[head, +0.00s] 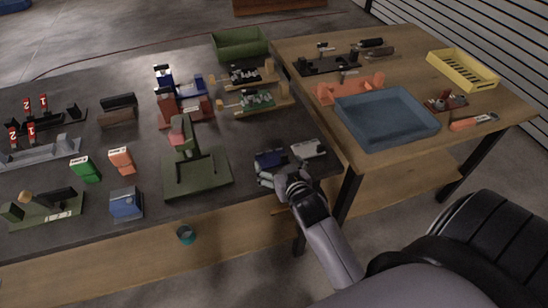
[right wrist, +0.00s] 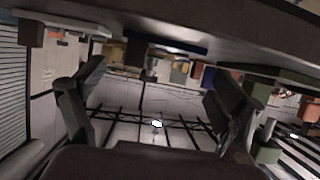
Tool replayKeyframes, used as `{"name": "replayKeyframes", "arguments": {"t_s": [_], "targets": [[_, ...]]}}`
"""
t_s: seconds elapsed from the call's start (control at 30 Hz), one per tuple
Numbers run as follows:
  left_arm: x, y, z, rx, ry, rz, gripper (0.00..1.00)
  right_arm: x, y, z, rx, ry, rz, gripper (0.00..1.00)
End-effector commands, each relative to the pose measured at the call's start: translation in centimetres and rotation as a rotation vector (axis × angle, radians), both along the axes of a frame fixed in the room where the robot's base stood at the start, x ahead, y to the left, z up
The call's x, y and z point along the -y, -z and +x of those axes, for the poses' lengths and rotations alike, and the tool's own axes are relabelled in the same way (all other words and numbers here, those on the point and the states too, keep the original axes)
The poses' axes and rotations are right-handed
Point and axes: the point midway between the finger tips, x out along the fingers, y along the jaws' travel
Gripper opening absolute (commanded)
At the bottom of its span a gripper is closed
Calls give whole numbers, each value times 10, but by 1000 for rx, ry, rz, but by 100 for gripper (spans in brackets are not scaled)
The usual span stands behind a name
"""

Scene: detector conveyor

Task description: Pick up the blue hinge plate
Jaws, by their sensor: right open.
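A dark blue plate-like part (head: 270,158), which looks like the blue hinge plate, lies near the front right edge of the dark table. My right gripper (head: 278,175) is at its near side in the head view and partly covers it. In the right wrist view the gripper (right wrist: 155,72) is open, its two fingers wide apart with nothing held between them. A flat blue edge (right wrist: 165,38) shows beyond the fingertips there, under the table surface in the tilted picture. I cannot tell whether a finger touches it. My left gripper is not in view.
A white-grey part (head: 309,148) lies just right of the blue one. A green stand (head: 198,180) is to the left, with a blue box (head: 126,204) farther left. The wooden table (head: 420,60) at right holds a blue tray (head: 388,116) and a yellow crate (head: 463,68).

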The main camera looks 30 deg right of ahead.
Motion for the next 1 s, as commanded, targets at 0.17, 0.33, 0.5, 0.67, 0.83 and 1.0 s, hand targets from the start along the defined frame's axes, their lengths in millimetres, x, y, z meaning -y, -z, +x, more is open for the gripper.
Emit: {"name": "replayKeyframes", "arguments": {"t_s": [0.17,0.33,0.5,0.67,0.83,1.0], "targets": [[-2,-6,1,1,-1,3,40,4,9,23,0,0,1,89],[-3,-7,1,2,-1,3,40,6,14,32,0,-1,1,89],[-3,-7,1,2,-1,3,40,6,15,33,0,-1,1,89],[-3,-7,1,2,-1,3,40,6,15,32,0,-1,0,82],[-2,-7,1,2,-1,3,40,6,15,32,0,0,0,70],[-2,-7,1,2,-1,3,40,6,15,32,-1,0,0,59]]}}
